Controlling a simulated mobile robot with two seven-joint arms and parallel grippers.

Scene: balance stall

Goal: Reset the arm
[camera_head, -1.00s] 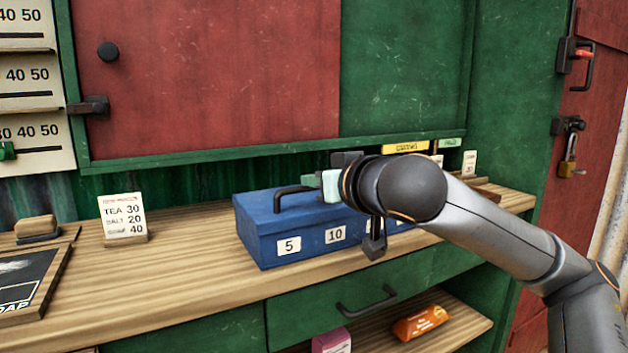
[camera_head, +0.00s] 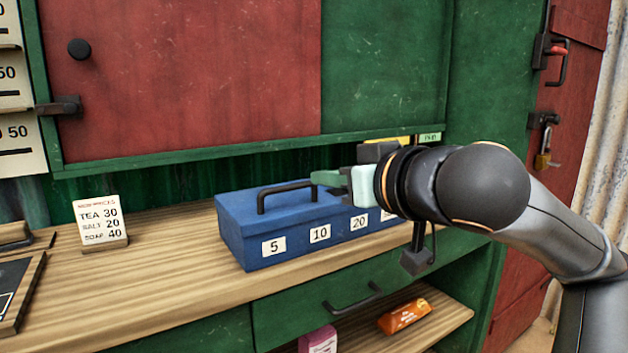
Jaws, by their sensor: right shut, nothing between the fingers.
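My right arm comes in from the right. Its gripper (camera_head: 325,178) is shut and empty, its green fingertips at the right end of the black handle on the blue cash box (camera_head: 246,238). I cannot tell whether the fingertips touch the handle. The box sits closed on the wooden counter (camera_head: 170,282), with number labels 5, 10 and 20 on its front. My wrist hides the right end of the box. My left gripper is not in view.
A price card (camera_head: 101,222) stands left of the box. A green drawer with a black handle (camera_head: 352,300) is below the counter. An orange packet (camera_head: 404,316) and a pink packet (camera_head: 318,340) lie on the lower shelf. A red cupboard door (camera_head: 190,75) is behind.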

